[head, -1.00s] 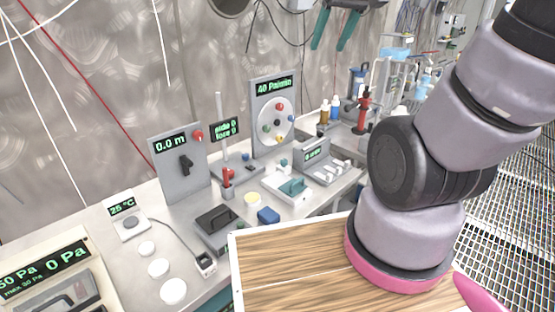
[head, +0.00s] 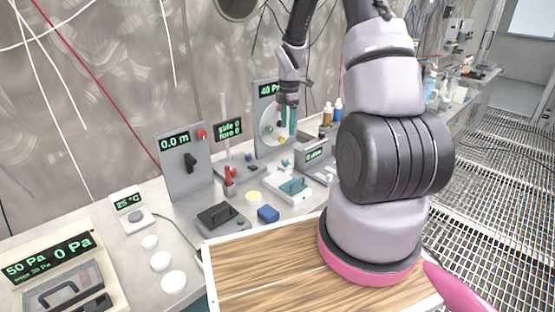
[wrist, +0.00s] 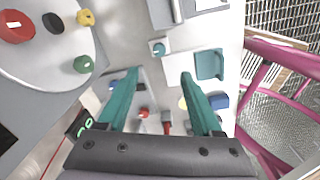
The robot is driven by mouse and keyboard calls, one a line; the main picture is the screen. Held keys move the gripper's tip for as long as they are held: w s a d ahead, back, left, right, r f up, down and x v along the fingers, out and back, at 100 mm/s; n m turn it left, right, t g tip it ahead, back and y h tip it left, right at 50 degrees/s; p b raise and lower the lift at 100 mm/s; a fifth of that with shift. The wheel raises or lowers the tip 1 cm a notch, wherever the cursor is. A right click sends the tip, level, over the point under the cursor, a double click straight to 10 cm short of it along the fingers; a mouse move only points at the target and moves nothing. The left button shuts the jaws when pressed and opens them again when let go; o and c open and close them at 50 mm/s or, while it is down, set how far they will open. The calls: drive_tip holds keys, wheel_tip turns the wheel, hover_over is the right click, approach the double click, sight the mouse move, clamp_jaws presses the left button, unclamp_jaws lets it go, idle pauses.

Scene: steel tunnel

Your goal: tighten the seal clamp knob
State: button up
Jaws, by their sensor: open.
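I cannot tell for sure which knob is the seal clamp knob. A round pale disc on the grey panel (head: 262,98) reading 40 Pa carries several coloured knobs. In the wrist view I see its red knob (wrist: 15,26), black knob (wrist: 53,23), yellow knob (wrist: 86,17) and green knob (wrist: 83,65). A small block with a teal knob (wrist: 158,48) stands on the bench. My gripper (head: 288,130) is in front of the disc, covering part of it. In the wrist view its teal fingers (wrist: 160,77) are apart with nothing between them.
A panel reading 0.0 m (head: 181,172) has a red button and black handle. A teal-lidded box (wrist: 209,65), a blue block (head: 268,214) and a dark box (head: 219,218) sit on the bench. A wooden board (head: 262,268) lies in front; grating floor is at right.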

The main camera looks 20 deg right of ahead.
sight(285, 160)
drive_tip(key=shift+n, duration=0.8)
drive_tip(key=f, duration=1.4)
drive_tip(key=shift+w+a, duration=0.25)
drive_tip(key=shift+w, duration=0.05)
clamp_jaws()
